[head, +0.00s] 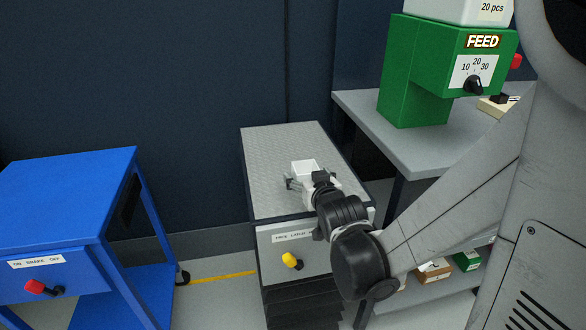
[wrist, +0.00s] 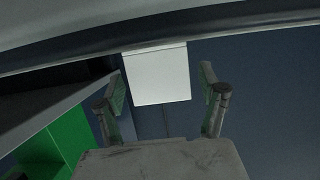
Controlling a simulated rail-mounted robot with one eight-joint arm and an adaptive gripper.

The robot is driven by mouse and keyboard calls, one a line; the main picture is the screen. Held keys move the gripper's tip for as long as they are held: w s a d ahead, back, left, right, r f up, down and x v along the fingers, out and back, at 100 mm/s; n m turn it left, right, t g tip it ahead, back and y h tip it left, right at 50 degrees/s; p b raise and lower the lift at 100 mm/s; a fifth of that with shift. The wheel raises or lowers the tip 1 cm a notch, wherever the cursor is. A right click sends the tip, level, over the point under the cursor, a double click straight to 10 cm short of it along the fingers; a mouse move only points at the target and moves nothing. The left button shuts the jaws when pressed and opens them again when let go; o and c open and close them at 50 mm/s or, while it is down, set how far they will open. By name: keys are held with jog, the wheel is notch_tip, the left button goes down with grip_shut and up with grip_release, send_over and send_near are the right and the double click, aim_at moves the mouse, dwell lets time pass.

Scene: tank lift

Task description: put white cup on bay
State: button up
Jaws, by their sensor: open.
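The white cup (head: 304,167), a pale box-like shape, shows at my gripper above the grey textured top of the lift (head: 285,143) in the head view. In the wrist view the cup (wrist: 160,78) shows as a plain white face between the fingers, with a gap at each side. My gripper (head: 308,181) is open; in the wrist view its fingers (wrist: 164,97) stand apart on either side of the cup. My wrist hides the near part of the lift top. I cannot tell which surface is the bay.
A blue cart (head: 65,190) with a red knob stands at left. A grey bench (head: 365,118) at right carries a green feeder (head: 410,75) marked FEED. The lift's front has a yellow knob (head: 291,260). Boxes (head: 434,270) sit on a low shelf. The lift top's far part is clear.

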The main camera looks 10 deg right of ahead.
jog(key=shift+x, duration=1.05)
jog(key=c, duration=1.2)
jog(key=shift+c, duration=0.2)
